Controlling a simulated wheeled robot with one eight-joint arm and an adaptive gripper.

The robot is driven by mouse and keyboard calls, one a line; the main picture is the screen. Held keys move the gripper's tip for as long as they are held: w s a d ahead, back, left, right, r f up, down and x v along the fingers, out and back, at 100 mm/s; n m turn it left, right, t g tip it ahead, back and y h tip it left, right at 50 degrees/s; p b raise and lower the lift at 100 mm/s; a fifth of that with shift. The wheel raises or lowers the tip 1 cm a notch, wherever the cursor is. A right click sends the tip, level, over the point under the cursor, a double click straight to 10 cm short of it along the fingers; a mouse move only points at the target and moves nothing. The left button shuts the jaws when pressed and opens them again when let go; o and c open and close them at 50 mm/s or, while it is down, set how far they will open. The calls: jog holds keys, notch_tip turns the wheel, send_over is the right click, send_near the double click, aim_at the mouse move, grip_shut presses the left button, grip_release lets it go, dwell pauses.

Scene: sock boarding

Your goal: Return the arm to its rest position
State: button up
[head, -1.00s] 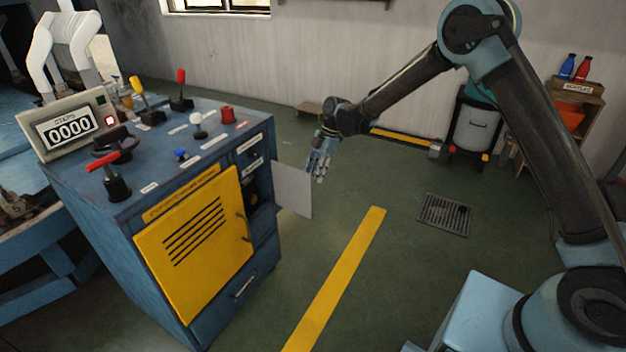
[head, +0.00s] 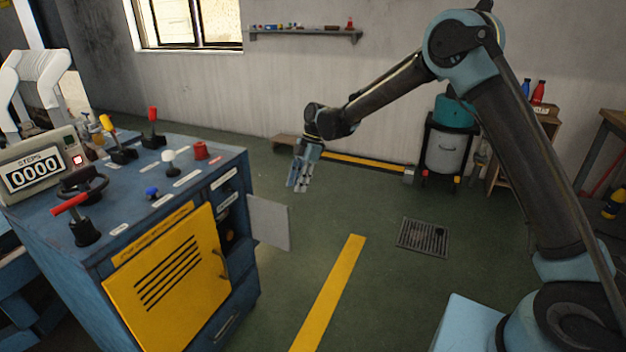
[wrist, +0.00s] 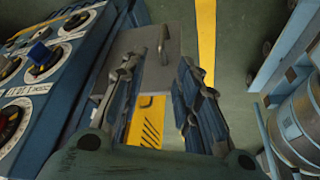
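My arm reaches out from the right in the head view, bent at the elbow, and my gripper (head: 301,184) hangs with its fingers down over the green floor. It is to the right of the blue control cabinet (head: 262,318) and apart from it. In the wrist view the two fingers of my gripper (wrist: 158,75) stand apart with nothing between them. Beyond them show a grey open door panel (wrist: 140,62) and a yellow panel with black slots (wrist: 147,122).
The cabinet top carries several levers and a counter (head: 36,172) reading 0000. Its small grey door (head: 270,223) stands open toward my gripper. The floor between is clear.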

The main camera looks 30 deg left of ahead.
jog(key=w+d+r+m+t, duration=0.1)
jog(key=w+d+r+m, duration=0.35)
jog(key=d, duration=0.55)
jog(key=w+d+r+m+t+y, duration=0.1)
jog(key=w+d+r+m, duration=0.2)
jog(key=w+d+r, duration=0.55)
jog(key=w+d+r+m+t, duration=0.1)
jog(key=w+d+r+m, duration=0.25)
jog(key=d, duration=0.95)
jog(key=s+d+m+t, duration=0.15)
jog(key=d+m, duration=0.25)
jog(key=d, duration=0.6)
jog(key=s+d+r+m, duration=0.1)
jog(key=s+d+m, duration=0.2)
jog(key=d, duration=0.7)
jog(key=s+d+m+t, duration=0.1)
jog(key=s+d+m, duration=0.25)
jog(key=d, duration=0.65)
jog(key=s+d+f+m+h, duration=0.1)
jog(key=s+d+f+m, duration=0.4)
jog(key=s+d, duration=0.1)
jog(key=s+d+f+m+t+h, duration=0.1)
jog(key=s+d+f+m, duration=0.4)
jog(key=s+d, duration=0.2)
jog(key=shift+d+f+m, duration=0.15)
jog(key=shift+d+m, duration=0.2)
jog(key=shift+d, duration=0.85)
